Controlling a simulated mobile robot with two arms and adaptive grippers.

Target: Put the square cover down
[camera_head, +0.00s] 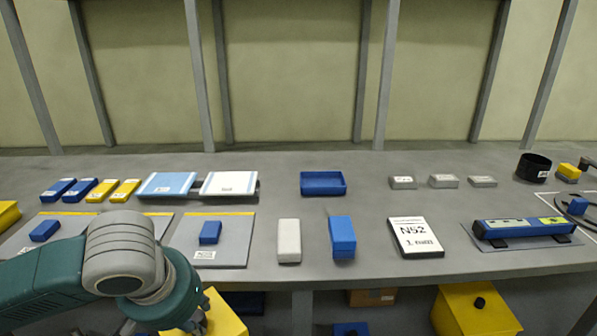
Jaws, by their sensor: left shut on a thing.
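My left arm comes in from the lower left, in front of the workbench. My left gripper (196,322) is low at the bottom edge of the picture, below the bench front, and mostly hidden by its own wrist. It is shut on the square cover, which I take to be the yellow piece (226,314) beside the fingers. The wrist and picture edge cut off much of this piece, so its underside and any contact below are hidden. My right gripper is not in view.
A yellow box (472,312) with a black knob on top stands below the bench at right. The grey bench (375,190) holds a blue tray (323,192), a white block (289,250), a blue block (342,248) and a sign (416,247). Bare bench lies between them.

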